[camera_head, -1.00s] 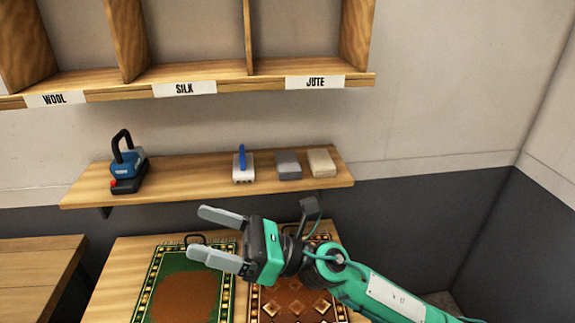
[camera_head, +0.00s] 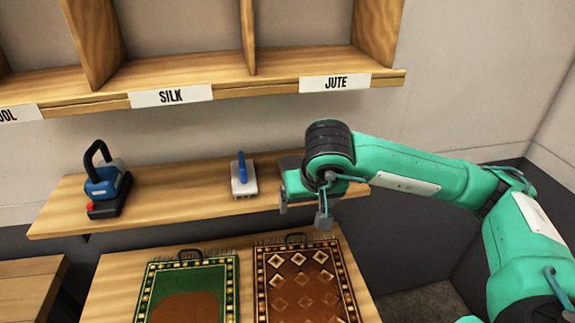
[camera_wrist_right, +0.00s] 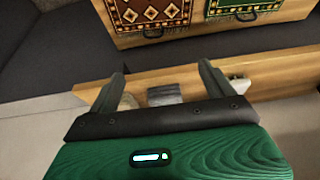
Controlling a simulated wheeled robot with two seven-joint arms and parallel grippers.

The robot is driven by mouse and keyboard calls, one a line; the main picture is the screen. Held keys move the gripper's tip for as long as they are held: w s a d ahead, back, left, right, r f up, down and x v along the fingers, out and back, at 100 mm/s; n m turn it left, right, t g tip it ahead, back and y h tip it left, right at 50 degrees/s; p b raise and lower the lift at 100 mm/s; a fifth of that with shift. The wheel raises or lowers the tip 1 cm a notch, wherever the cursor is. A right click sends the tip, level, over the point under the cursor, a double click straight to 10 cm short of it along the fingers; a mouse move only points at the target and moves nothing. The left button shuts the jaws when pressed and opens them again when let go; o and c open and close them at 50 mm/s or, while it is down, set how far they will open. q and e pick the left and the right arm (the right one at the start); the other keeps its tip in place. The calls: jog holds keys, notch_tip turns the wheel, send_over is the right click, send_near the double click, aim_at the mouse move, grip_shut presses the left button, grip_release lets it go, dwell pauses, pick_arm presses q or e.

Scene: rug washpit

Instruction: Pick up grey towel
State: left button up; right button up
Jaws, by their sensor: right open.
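The grey towel (camera_head: 289,162) is a small folded block on the wall shelf, mostly hidden behind my right arm in the head view. In the right wrist view the grey towel (camera_wrist_right: 163,94) shows between the two spread fingers, beyond the palm edge. My right gripper (camera_wrist_right: 163,84) is open, with nothing held. In the head view my right gripper (camera_head: 284,203) is at the shelf, in front of the towel, its fingers largely hidden. My left gripper is not in view.
A beige block (camera_wrist_right: 127,101) lies beside the towel, close to one finger. The shelf (camera_head: 160,205) also holds a white brush with a blue handle (camera_head: 243,177) and a blue-black tool (camera_head: 104,184). Labelled cubbies (camera_head: 230,88) hang above; a green rug (camera_head: 187,285) and brown rug (camera_head: 303,280) lie below.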

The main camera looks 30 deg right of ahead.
aim_at(298, 165)
jog(key=w+p, duration=0.1)
jog(key=w, duration=0.1)
jog(key=w+d+p, duration=0.1)
jog(key=w, duration=0.1)
jog(key=w+d+p, duration=0.1)
jog(key=w, duration=0.2)
jog(key=shift+w+d+r, duration=0.1)
jog(key=shift+d+r, duration=0.05)
jog(key=shift+r, duration=0.15)
jog(key=shift+w+d+f, duration=0.1)
jog(key=shift+w, duration=0.35)
jog(key=shift+w+d+p, duration=0.1)
jog(key=shift+w+p, duration=0.2)
jog(key=shift+p, duration=0.1)
jog(key=w, duration=0.1)
jog(key=w+p, duration=0.1)
jog(key=shift+w+d+r, duration=0.2)
jog(key=shift+w+d, duration=0.1)
jog(key=shift+p+x, duration=1.05)
jog(key=shift+x, duration=0.05)
jog(key=shift+w+d+f, duration=0.15)
jog(key=shift+w+f, duration=0.1)
jog(key=shift+f, duration=0.25)
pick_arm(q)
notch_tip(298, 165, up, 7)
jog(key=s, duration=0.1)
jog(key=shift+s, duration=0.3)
pick_arm(e)
jog(key=shift+f, duration=0.1)
